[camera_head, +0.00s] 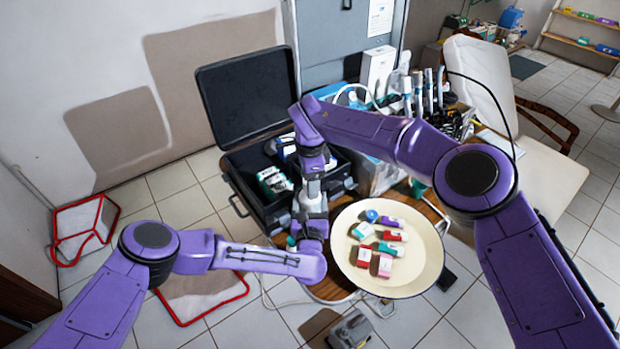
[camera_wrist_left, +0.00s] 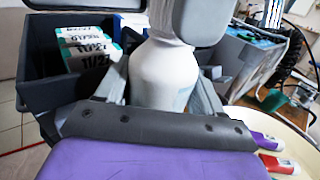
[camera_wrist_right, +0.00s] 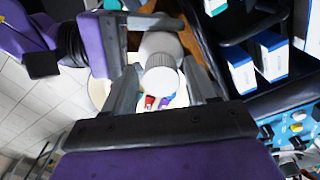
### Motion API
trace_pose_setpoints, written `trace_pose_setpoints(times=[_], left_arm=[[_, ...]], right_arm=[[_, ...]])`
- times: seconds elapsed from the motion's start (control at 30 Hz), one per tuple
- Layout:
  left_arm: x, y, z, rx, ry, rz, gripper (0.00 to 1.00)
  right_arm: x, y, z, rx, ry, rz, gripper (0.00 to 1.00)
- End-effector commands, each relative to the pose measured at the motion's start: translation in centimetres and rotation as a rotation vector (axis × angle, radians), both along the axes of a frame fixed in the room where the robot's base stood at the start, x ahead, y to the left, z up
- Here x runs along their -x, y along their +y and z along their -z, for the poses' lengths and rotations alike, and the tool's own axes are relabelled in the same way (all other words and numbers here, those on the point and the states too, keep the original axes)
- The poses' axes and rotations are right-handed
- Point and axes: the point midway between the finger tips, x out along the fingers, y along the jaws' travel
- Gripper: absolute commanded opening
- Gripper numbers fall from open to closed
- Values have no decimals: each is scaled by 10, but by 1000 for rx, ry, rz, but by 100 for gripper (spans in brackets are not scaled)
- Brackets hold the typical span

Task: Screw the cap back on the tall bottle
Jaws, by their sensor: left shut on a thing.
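A tall white bottle (camera_wrist_left: 163,78) stands upright between the fingers of my left gripper (camera_wrist_left: 160,92), which is shut on its body. In the right wrist view a white ribbed cap (camera_wrist_right: 162,82) lies between the fingers of my right gripper (camera_wrist_right: 162,66), in line with the white bottle (camera_wrist_right: 158,44) beyond it. In the head view the grippers meet closely and mostly cover the bottle.
A round cream tray (camera_head: 428,262) with several small coloured boxes (camera_head: 391,236) is just right of the grippers. An open black case (camera_head: 243,190) with boxes inside stands behind and left. A cluttered tool holder (camera_head: 455,118) stands at the back right.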

Motion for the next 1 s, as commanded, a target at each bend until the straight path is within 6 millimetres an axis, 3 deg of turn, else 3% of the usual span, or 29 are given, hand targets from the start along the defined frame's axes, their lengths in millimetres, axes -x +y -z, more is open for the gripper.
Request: trace_pose_setpoints(times=[0.03,0.13,0.17,0.33,0.43,0.57,1.0], left_arm=[[0,0,0,0,-1,0,0],[0,0,0,0,-1,0,0],[0,0,0,0,-1,0,0],[0,0,0,0,-1,-1,0],[-1,0,0,0,-1,-1,0],[-1,1,0,0,-1,-2,0],[-1,0,-1,0,-1,-1,0]], right_arm=[[0,0,0,0,0,0,40],[0,0,0,0,0,0,7],[0,0,0,0,0,0,2],[0,0,0,-1,2,14,1],[1,1,0,-2,3,129,1],[0,1,1,-2,4,478,1],[-1,1,1,-1,0,1886,1]])
